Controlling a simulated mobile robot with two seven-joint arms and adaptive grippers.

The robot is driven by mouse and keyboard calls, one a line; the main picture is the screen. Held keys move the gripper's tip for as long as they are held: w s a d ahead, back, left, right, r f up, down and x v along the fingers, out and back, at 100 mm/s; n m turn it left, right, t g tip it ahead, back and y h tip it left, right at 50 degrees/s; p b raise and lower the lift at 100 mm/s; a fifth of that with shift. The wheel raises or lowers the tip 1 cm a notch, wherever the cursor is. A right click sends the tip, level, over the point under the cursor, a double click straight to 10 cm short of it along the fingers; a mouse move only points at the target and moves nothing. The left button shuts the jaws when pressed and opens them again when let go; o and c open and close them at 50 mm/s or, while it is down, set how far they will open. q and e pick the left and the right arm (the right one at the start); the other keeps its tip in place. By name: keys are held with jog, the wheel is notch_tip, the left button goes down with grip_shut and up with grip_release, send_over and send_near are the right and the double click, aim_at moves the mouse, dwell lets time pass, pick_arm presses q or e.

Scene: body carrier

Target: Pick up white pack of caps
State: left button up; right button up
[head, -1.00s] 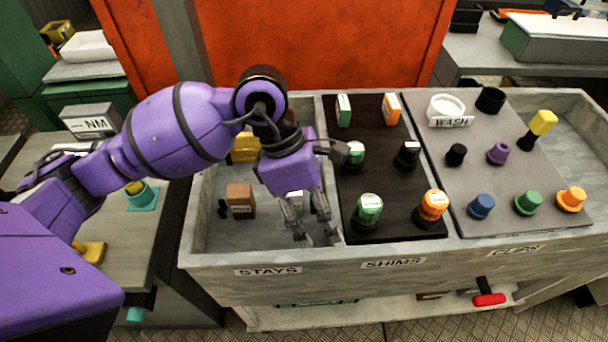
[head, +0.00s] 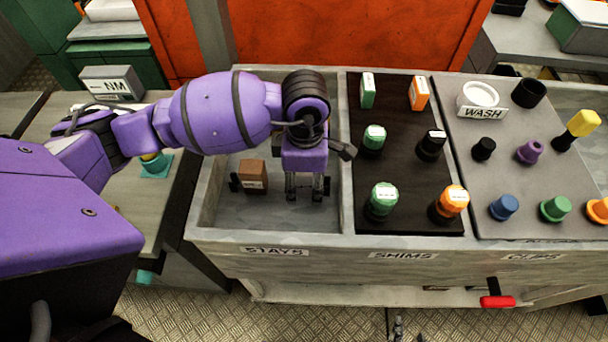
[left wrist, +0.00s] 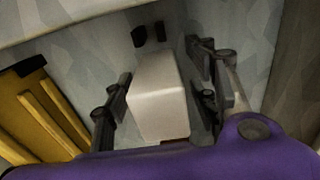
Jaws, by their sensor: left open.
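The white pack of caps (left wrist: 158,92) is a pale, plain block in the left wrist view, lying in the left bay of the grey bench tray. My left gripper (left wrist: 162,78) is open, with one finger on each side of the pack. A narrow gap shows beside the pack on the left, and I cannot tell whether the right finger touches it. In the head view my left gripper (head: 307,188) points down into the bay and hides the pack. What look like my right gripper's tips (head: 408,331) barely show at the bottom edge.
A brown box (head: 253,176) lies left of my left gripper in the same bay. A yellow item (left wrist: 38,112) is beside it in the left wrist view. The bay walls (head: 345,150) are close. The dark shims board (head: 405,180) with green and orange items adjoins on the right.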

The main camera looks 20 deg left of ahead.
pick_arm(q)
jog(key=shift+f, duration=0.35)
jog(key=c, duration=1.3)
jog(key=shift+c, duration=0.2)
